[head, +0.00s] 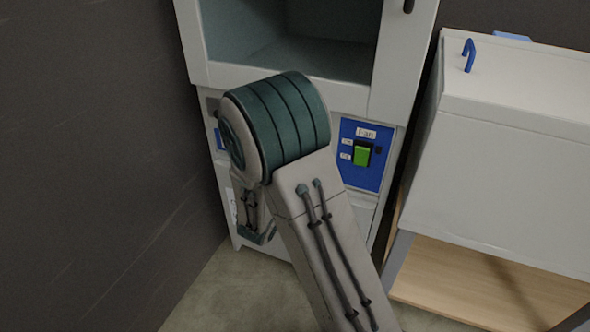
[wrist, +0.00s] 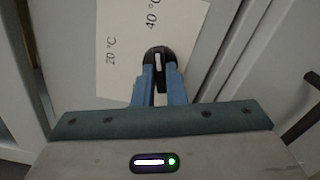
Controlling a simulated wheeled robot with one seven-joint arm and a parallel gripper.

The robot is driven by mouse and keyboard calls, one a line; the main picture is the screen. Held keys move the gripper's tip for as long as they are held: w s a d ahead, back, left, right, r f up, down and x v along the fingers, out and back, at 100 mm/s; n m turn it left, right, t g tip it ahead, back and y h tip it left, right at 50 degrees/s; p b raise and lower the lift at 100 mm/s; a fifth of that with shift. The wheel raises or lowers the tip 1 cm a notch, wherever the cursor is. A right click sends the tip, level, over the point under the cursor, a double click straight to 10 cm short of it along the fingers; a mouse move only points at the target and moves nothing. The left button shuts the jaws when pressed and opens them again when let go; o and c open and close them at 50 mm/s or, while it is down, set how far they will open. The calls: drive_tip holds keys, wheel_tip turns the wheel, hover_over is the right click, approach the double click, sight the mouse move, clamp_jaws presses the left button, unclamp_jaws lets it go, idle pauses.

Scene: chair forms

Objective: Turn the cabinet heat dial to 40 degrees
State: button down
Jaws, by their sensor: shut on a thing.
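The heat dial (wrist: 158,54) is a dark round knob with a white pointer line, seen in the wrist view on a pale label plate (wrist: 120,70) marked 20 °C and 40 °C. The pointer line stands nearly upright in the picture, roughly toward the 40 °C mark; its exact aim is hard to tell. My gripper (wrist: 160,78) has its two blue fingers shut on the dial, one on each side. The white cabinet (head: 388,98) stands ahead in the head view. There my arm hides the dial, and the fingers do not show.
A blue panel (head: 372,180) with a green switch (head: 362,156) is on the cabinet front, right of my arm. A white sloped box (head: 510,160) with a blue hook handle (head: 469,55) stands close at the right. A dark wall (head: 80,160) is at the left.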

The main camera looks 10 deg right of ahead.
drive_tip(key=shift+a, duration=0.15)
drive_tip(key=c, duration=1.5)
unclamp_jaws()
drive_tip(key=p+v, duration=0.2)
drive_tip(key=v, duration=1.1)
drive_tip(key=shift+s+a, duration=0.2)
drive_tip(key=shift+s, duration=0.1)
